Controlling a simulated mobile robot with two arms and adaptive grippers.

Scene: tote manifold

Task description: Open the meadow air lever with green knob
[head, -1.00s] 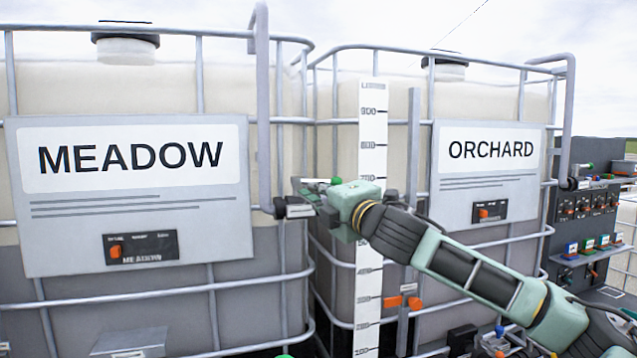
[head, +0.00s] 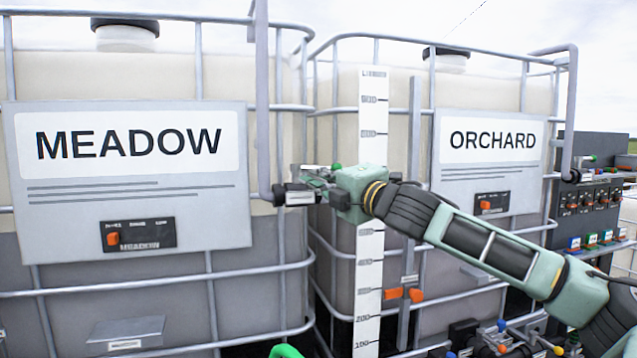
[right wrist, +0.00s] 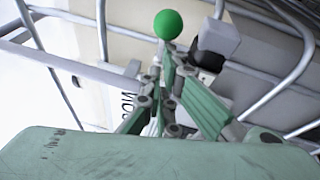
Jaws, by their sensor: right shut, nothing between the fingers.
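The meadow air lever's green knob (head: 336,167) shows just above my right gripper (head: 304,174) in the head view. The valve body (head: 298,196), with a small white label, sits at the foot of the grey pipe beside the MEADOW tank. In the right wrist view, the green knob (right wrist: 168,24) is just beyond the fingertips of my right gripper (right wrist: 168,58). The fingers are shut with nothing between them. I cannot tell whether they touch the knob or its lever, and the lever's arm is mostly hidden. My left gripper is not in view.
The MEADOW sign (head: 130,240) hangs on its caged tank, left of the valve. The ORCHARD tank sign (head: 487,205) is to the right. A vertical grey pipe (head: 262,100) and cage bars stand close to the gripper. A bright green part (head: 285,351) shows at the bottom edge.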

